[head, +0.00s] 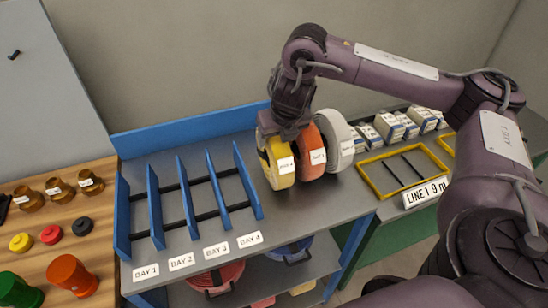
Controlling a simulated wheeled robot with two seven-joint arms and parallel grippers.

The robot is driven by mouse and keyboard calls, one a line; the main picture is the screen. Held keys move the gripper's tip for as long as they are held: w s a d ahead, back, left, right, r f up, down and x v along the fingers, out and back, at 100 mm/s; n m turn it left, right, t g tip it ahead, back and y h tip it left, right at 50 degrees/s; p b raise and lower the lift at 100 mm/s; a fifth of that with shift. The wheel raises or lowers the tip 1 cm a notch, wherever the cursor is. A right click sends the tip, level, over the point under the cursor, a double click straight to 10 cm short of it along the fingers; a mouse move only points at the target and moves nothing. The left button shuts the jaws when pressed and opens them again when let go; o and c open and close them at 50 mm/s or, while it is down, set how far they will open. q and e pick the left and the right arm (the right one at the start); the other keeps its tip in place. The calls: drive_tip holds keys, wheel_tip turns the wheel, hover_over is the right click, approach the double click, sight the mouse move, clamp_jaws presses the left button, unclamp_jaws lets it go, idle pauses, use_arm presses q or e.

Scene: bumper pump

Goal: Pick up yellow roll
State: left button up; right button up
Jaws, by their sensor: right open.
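The yellow roll (278,168) stands upright on the grey bench top, to the right of the blue bay rack. It has a white label on its face. An orange roll (310,155) and a white roll (339,140) stand upright just behind it to the right. My right gripper (280,135) is open and points down at the top of the yellow roll. Its fingers are dark, and I cannot tell whether they touch the roll. My left gripper is not in view.
The blue rack (157,205) has empty bays labelled BAY 1 to BAY 4. A yellow-framed tray (373,185) and small white boxes (390,126) are to the right. A wooden table (92,228) with coloured parts is at the left. Bins sit on the lower shelf.

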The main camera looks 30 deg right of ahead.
drive_tip(key=p+x, duration=0.1)
drive_tip(key=x, duration=0.3)
drive_tip(key=shift+w+f, duration=0.2)
drive_tip(key=shift+w, duration=0.1)
drive_tip(key=shift+f, duration=0.2)
clamp_jaws()
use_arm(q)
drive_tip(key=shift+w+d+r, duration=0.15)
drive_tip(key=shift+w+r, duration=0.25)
use_arm(e)
drive_tip(key=shift+w+r, duration=0.15)
